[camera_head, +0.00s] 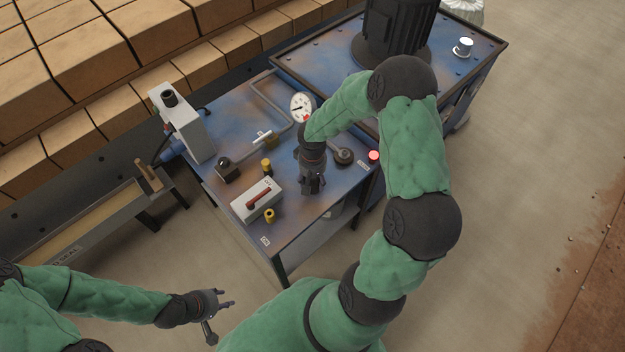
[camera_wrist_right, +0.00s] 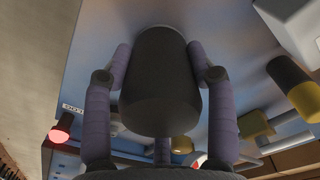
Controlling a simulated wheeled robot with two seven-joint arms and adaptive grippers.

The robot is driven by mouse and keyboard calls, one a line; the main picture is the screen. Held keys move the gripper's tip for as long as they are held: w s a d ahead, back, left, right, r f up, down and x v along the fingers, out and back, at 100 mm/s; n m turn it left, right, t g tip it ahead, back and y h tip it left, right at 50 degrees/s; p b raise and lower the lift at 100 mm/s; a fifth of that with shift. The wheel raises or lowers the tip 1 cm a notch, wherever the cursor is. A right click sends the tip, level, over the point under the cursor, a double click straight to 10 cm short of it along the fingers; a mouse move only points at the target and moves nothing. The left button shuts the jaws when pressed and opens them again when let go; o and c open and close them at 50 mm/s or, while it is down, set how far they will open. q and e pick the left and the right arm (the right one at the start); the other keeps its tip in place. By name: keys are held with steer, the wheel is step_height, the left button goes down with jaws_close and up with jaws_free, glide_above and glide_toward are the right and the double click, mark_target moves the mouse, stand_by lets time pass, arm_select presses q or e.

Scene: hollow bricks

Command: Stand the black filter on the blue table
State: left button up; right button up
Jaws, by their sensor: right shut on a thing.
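The black filter (camera_wrist_right: 160,75) is a dark cylinder held between the fingers of my right gripper in the right wrist view. The right gripper (camera_head: 312,190) points down over the front part of the blue table (camera_head: 228,120). It also shows in the right wrist view (camera_wrist_right: 160,70), shut on the filter, with fingers on both sides. In the head view the filter is mostly hidden by the gripper. I cannot tell whether its base touches the tabletop. My left gripper (camera_head: 219,316) is open and empty, away from the table at the lower left.
A grey box with a red handle (camera_head: 257,200) and yellow-black knobs (camera_head: 269,215) stand left of the right gripper. A gauge (camera_head: 301,107), pipes and a dark round fitting (camera_head: 343,156) lie behind it. A red lamp (camera_head: 374,155) is at the right edge.

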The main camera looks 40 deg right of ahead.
steer(key=shift+f, duration=0.15)
steer(key=o, duration=1.2)
steer(key=shift+o, duration=0.2)
steer(key=shift+r, duration=0.25)
step_height(320, 180, up, 12)
steer(key=p, duration=0.4)
steer(key=shift+f+p, duration=0.1)
steer(key=shift+p, duration=0.3)
